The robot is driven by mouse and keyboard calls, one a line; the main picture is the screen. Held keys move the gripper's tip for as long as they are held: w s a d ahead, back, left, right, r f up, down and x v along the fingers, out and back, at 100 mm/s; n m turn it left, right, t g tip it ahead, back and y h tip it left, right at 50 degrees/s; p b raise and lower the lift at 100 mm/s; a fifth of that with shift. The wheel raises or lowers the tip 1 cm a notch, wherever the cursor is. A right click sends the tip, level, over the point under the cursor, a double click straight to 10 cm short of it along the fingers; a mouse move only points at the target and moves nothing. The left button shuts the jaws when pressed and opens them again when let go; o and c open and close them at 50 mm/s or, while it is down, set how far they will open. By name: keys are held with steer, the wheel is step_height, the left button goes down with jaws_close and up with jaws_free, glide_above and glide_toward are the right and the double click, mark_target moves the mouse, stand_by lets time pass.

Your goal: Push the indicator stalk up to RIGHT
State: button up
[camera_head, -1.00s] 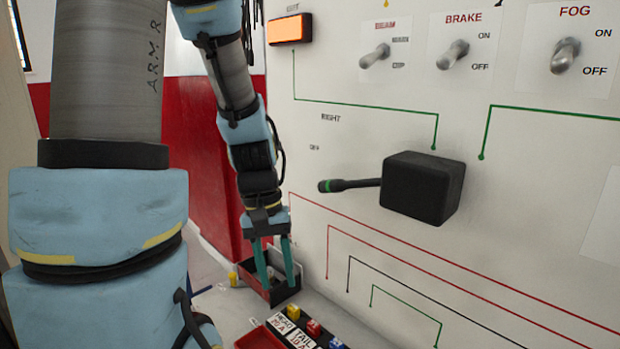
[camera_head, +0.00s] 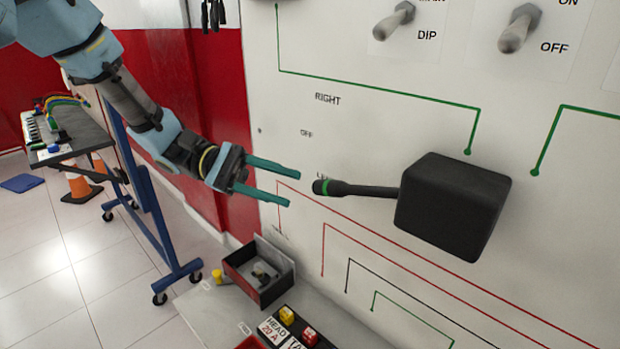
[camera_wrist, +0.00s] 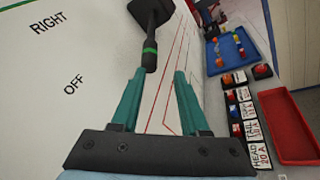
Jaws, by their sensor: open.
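The indicator stalk (camera_head: 352,189) is a black lever with a green band near its tip. It sticks out leftward from a black box (camera_head: 452,207) on the white panel. Its tip is level with the lowest, partly hidden label, below the RIGHT (camera_head: 328,98) and OFF (camera_head: 307,133) labels. My gripper (camera_head: 292,189) is open and empty, its two teal fingers pointing at the stalk's tip from the left, with a small gap. In the wrist view the stalk (camera_wrist: 150,57) ends just beyond and between the fingertips of my gripper (camera_wrist: 160,73).
Toggle switches (camera_head: 394,20) sit higher on the panel (camera_head: 370,130). Below are an open dark box (camera_head: 262,270) and labelled fuses (camera_head: 287,316) on a ledge. A red tray (camera_wrist: 290,125) shows in the wrist view. A wheeled blue-framed table (camera_head: 150,200) stands at left.

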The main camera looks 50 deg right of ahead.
mark_target(348, 192)
steer(key=shift+s+d+r+g, duration=0.2)
steer(key=shift+d+r+g, duration=0.2)
steer(key=shift+d+r, duration=0.15)
steer(key=shift+s+r, duration=0.1)
steer(key=shift+s, duration=0.1)
steer(key=p+x, duration=0.3)
steer(key=x, duration=0.6)
steer(key=shift+s+d+p, duration=0.1)
steer(key=shift+d+p, duration=0.1)
steer(key=shift+p, duration=0.1)
steer(key=shift+s+d, duration=0.15)
steer(key=shift+s, duration=0.4)
jaws_close()
